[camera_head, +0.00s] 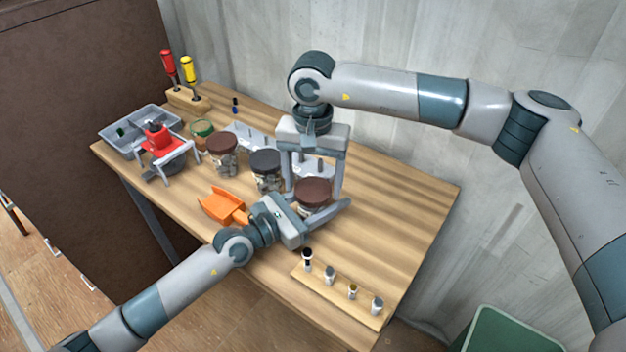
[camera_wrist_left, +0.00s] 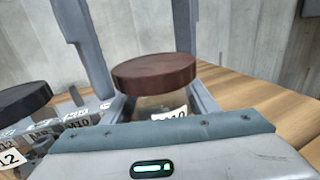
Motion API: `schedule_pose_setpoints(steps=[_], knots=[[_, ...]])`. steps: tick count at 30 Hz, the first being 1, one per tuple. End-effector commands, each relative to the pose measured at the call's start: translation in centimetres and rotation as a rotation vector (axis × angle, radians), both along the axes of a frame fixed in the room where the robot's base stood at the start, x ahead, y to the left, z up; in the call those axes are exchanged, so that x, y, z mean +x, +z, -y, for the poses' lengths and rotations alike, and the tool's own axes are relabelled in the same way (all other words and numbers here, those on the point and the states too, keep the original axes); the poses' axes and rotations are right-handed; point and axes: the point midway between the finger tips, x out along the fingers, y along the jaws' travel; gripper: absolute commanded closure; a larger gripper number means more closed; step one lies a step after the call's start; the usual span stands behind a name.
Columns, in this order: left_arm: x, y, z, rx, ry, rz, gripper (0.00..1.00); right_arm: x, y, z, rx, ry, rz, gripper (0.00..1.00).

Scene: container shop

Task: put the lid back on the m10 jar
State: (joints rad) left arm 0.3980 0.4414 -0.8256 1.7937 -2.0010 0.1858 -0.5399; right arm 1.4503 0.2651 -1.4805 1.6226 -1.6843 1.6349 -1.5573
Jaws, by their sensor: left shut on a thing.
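The m10 jar (camera_wrist_left: 150,103) is clear, and its label is partly visible in the left wrist view. The brown lid (camera_wrist_left: 155,74) sits at its mouth; I cannot tell whether it is fully seated. The lid also shows in the head view (camera_head: 312,189). My left gripper (camera_head: 316,212) is shut on the jar from the near side, with a finger on each side below the lid. My right gripper (camera_head: 313,188) points down over the jar. Its fingers are wide apart, on either side of the lid, and I see no clear grip on it.
A dark-lidded jar (camera_head: 266,161) and a brown-lidded jar (camera_head: 222,142) stand to the left. An orange scoop (camera_head: 222,204) lies near the left arm. A wooden strip (camera_head: 345,300) with several small pieces lies at the front right. The right side of the table (camera_head: 415,205) is clear.

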Motion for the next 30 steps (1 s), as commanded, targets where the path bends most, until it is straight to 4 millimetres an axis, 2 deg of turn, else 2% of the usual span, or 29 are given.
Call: schedule_pose_setpoints(steps=[1, 4, 14, 20, 30], knots=[[0.0, 0.02, 0.01, 0.0, 0.0, 0.0, 1.0, 0.0, 0.0, 0.01, 0.0, 0.0, 0.0, 0.43], [0.0, 0.01, 0.01, 0.0, 0.0, 0.0, 1.0, 0.0, 0.01, 0.01, 0.0, 0.0, 0.0, 0.66], [0.0, 0.02, 0.01, 0.0, 0.0, 0.0, 1.0, 0.0, 0.01, 0.0, 0.0, -0.065, 0.0, 0.67], [0.0, 0.02, 0.01, 0.0, 0.0, 0.0, 1.0, -0.01, -0.02, 0.0, 0.0, -0.31, 0.0, 0.67], [-0.01, 0.02, 0.02, 0.0, 0.0, 0.0, 1.0, -0.01, -0.06, -0.02, 0.0, -0.822, 0.0, 0.67]])
